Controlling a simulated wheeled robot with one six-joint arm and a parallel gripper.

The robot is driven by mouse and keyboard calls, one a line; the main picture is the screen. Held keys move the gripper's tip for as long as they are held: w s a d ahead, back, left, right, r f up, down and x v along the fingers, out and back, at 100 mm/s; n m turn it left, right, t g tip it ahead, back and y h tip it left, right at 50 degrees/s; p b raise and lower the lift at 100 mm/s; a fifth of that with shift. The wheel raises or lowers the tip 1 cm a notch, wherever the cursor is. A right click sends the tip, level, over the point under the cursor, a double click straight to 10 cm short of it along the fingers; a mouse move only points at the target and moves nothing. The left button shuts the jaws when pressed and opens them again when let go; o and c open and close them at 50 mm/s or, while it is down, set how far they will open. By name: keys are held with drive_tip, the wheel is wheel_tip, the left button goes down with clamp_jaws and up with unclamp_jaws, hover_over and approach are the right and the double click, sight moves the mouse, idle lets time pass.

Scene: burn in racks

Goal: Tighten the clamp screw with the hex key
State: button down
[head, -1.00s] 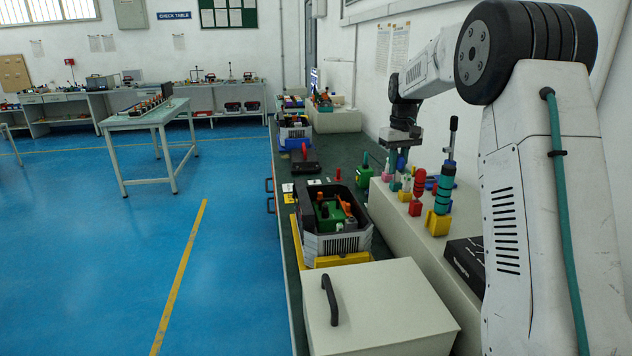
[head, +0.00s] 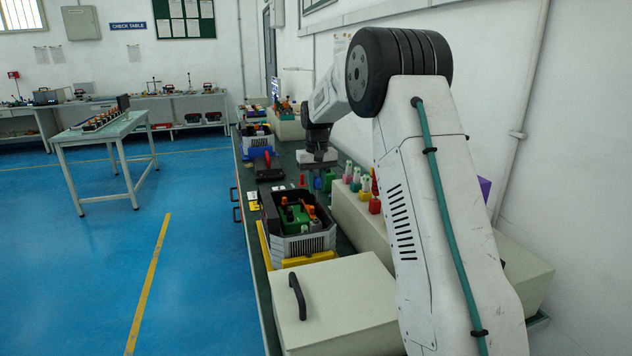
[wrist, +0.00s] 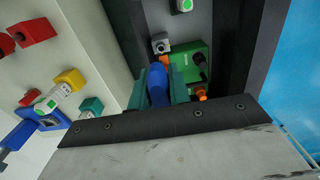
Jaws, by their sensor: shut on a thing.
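My gripper (wrist: 158,88) is shut on a blue-handled tool (wrist: 157,80), held between its two teal fingers. The tool's shaft is hidden, so I cannot confirm that it is the hex key. In the head view my gripper (head: 318,172) hangs over the bench, left of the rack and beyond the dark open case (head: 273,228). Inside the case (wrist: 232,45) sits a green block (wrist: 192,62) with a black knob and orange parts. A grey round-topped piece (wrist: 160,43) is beside it. I cannot pick out the clamp screw with certainty.
A pale rack (head: 352,212) with several coloured tool holders stands along the wall; it shows at left in the wrist view (wrist: 95,35). A cream box (head: 340,305) with a black handle is at the near bench end.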

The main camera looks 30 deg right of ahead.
drive_tip(key=shift+f, duration=2.25)
drive_tip(key=shift+f, duration=0.85)
drive_tip(key=c, duration=1.2)
unclamp_jaws()
drive_tip(key=shift+a, duration=0.15)
drive_tip(key=shift+c, duration=0.2)
drive_tip(key=shift+d, duration=0.3)
